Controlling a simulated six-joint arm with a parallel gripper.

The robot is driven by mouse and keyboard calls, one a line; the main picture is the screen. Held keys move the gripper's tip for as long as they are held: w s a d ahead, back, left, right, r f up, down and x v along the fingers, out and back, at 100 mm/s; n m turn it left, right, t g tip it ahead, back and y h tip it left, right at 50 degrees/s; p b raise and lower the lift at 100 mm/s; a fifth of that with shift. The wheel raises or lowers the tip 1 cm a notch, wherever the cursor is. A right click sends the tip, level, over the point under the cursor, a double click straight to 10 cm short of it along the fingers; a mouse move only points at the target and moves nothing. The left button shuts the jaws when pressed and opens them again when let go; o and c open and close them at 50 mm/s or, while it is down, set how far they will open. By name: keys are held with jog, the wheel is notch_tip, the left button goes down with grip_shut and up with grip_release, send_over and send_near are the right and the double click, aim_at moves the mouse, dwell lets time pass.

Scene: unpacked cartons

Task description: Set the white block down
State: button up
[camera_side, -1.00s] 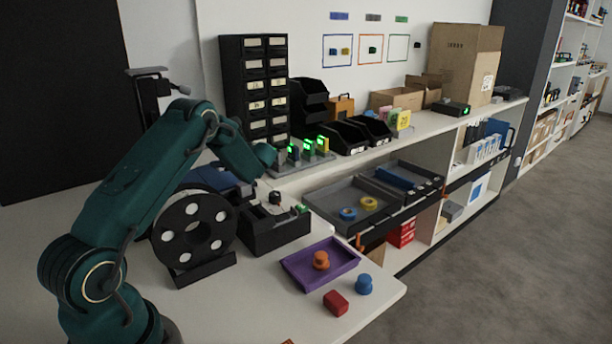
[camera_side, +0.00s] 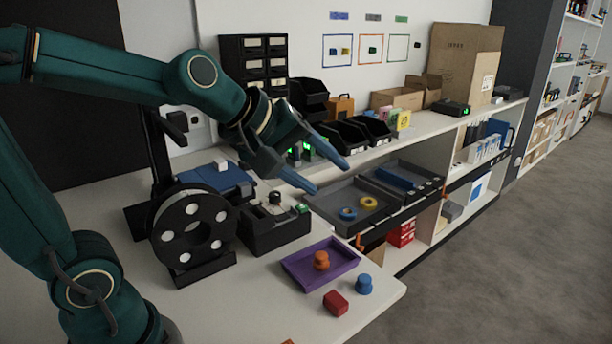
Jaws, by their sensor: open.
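A small white block (camera_side: 222,164) rests on top of a dark blue, box-like thing (camera_side: 232,181) behind the black reel on the table. My gripper (camera_side: 330,180) is open, with its two blue-grey fingers spread and pointing right and down. I see nothing between the fingers. In the picture the gripper is to the right of the white block and apart from it, over the area in front of the shelf.
The black reel (camera_side: 171,235) and a black holder (camera_side: 262,232) stand on the table (camera_side: 236,308). A purple tray (camera_side: 341,279) holds an orange knob-like piece (camera_side: 321,261). A red block (camera_side: 336,303) and a blue piece (camera_side: 364,284) lie near the table's right edge.

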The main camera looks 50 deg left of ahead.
jog(key=s+d+f+m+g, duration=0.2)
jog(key=s+f+m, duration=0.1)
jog(key=s+m, duration=0.4)
jog(key=shift+s, duration=0.9)
jog(key=shift+o, duration=0.5)
jog(key=s+a+f+m+g, duration=0.1)
jog(key=s+f+m, duration=0.2)
jog(key=s+m, duration=0.2)
jog(key=shift+s+g+y, duration=0.4)
jog(key=shift+s, duration=0.15)
jog(key=shift+a, duration=0.1)
